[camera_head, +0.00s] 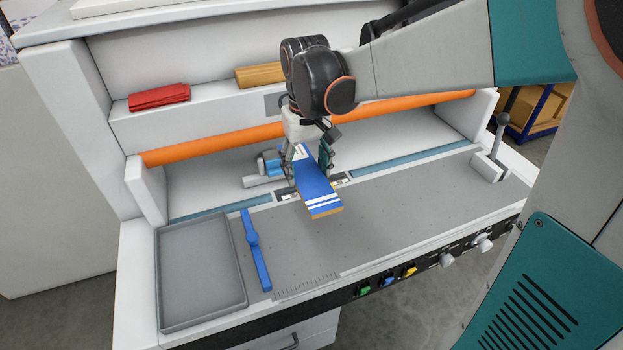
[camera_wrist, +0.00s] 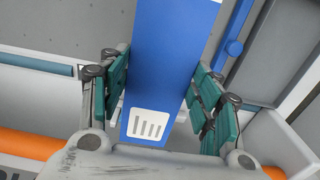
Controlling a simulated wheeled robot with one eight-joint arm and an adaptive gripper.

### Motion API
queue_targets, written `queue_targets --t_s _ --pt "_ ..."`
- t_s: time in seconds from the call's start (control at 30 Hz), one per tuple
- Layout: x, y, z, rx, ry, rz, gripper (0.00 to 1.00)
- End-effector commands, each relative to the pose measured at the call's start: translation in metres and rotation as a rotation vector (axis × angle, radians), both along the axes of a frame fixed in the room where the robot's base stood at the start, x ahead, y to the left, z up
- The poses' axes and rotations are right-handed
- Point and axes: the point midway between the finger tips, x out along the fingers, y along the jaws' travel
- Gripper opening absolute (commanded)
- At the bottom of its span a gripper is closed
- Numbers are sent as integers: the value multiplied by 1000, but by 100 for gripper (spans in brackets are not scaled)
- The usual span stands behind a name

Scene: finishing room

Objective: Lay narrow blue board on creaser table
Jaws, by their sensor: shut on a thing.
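The narrow blue board (camera_head: 316,187) with white stripes near one end is held by my gripper (camera_head: 308,165). In the wrist view the blue board (camera_wrist: 168,60) runs between the two teal finger pads of my gripper (camera_wrist: 163,95), with a white label on its near end. My gripper is shut on it. In the head view the board is over the grey, dotted creaser table (camera_head: 400,205), near the slot under the orange bar. I cannot tell whether the board touches the table.
A grey tray (camera_head: 160,280) and a blue ruler-like bar (camera_head: 256,255) lie at the table's left. An orange bar (camera_head: 215,143) spans behind. A red stack (camera_head: 159,96) sits on the ledge. A lever (camera_head: 497,140) stands at the right. The table's right part is clear.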

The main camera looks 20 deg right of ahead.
Motion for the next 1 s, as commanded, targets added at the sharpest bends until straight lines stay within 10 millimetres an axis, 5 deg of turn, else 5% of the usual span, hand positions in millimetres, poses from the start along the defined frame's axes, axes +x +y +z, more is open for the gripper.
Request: queue_targets --t_s 0.5,1.0 --pt "0 0 -124 0 0 0 34" --pt "0 0 -175 0 0 0 34"
